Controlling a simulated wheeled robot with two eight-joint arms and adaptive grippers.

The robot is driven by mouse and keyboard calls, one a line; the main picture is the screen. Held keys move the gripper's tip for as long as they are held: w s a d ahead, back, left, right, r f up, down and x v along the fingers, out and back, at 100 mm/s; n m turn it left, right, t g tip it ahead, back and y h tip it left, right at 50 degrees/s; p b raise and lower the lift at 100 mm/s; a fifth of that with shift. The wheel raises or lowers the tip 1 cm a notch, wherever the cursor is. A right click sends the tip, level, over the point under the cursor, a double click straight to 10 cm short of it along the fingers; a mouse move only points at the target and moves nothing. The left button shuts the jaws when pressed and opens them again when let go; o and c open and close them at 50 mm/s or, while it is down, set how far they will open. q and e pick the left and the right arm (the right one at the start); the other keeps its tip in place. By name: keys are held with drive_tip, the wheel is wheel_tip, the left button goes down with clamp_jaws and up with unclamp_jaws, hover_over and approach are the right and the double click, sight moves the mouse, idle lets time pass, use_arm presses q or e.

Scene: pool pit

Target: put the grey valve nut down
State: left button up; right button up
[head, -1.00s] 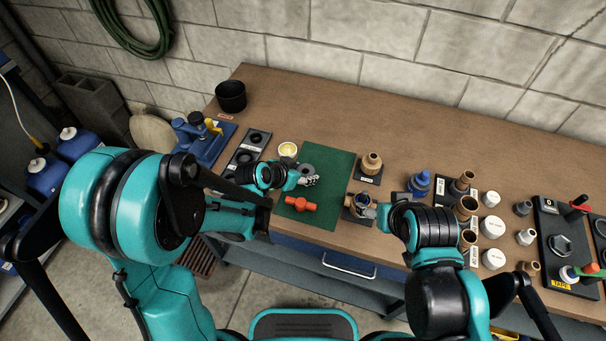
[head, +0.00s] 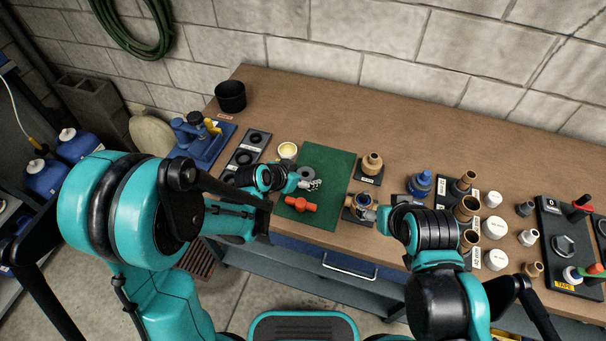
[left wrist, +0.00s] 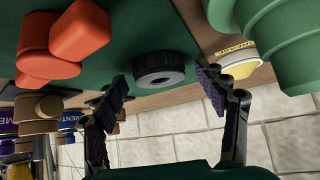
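The grey valve nut (head: 307,172) is a dark grey ring lying on the green mat (head: 335,170). In the left wrist view the nut (left wrist: 158,68) sits on the mat just beyond and between my fingertips, with a gap on each side. My left gripper (head: 313,185) is over the mat beside the nut; in the left wrist view its two fingers (left wrist: 162,80) are spread apart with nothing held. My right gripper (head: 371,213) is at the brown fitting right of the mat; its fingers are too small to read.
An orange-red valve body (head: 300,204) lies on the mat near the left gripper; it also shows in the left wrist view (left wrist: 65,45). Brown fittings (head: 372,163) stand to the right. The bench behind the mat is clear.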

use_arm(q)
drive_tip(key=shift+r, duration=0.1)
drive_tip(key=shift+r+p, duration=0.35)
drive_tip(key=shift+p, duration=0.15)
drive_tip(key=s+a+r+n+y+p, duration=0.4)
drive_tip(key=s+a+r+n, duration=0.3)
drive_tip(key=s+a+r, duration=0.9)
drive_tip(key=shift+s+a+r+n+y, duration=0.35)
drive_tip(key=shift+s+a+y, duration=0.4)
drive_tip(key=shift+s, duration=0.45)
drive_tip(key=shift+d+f, duration=0.1)
